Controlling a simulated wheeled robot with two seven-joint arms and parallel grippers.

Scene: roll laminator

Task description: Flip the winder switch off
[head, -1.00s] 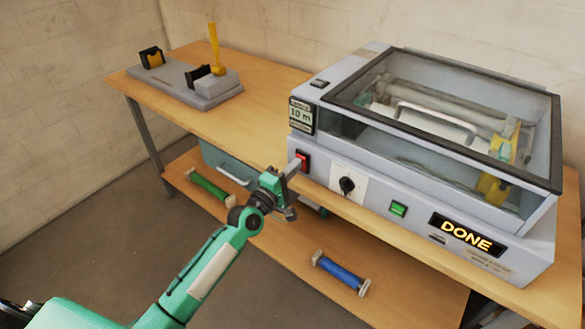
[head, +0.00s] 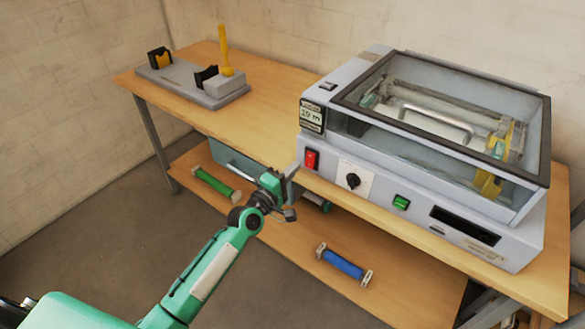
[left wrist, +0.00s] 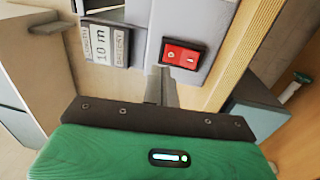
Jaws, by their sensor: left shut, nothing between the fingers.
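The red winder switch (head: 311,159) is on the front left of the grey laminator (head: 400,180). It also shows in the left wrist view (left wrist: 184,55), a red rocker in a dark frame. My left gripper (head: 290,178) is shut and empty, just in front and to the left of the switch in the head view. In the left wrist view its closed fingertips (left wrist: 161,75) point at the area just left of and below the switch, seemingly apart from it. The display (head: 465,226) is dark. My right gripper is not in view.
A black knob (head: 353,181) and a green switch (head: 401,202) sit right of the red switch. A label reading 10 m (head: 312,115) is above it. A green roll (head: 217,184) and a blue roll (head: 343,264) lie on the lower shelf.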

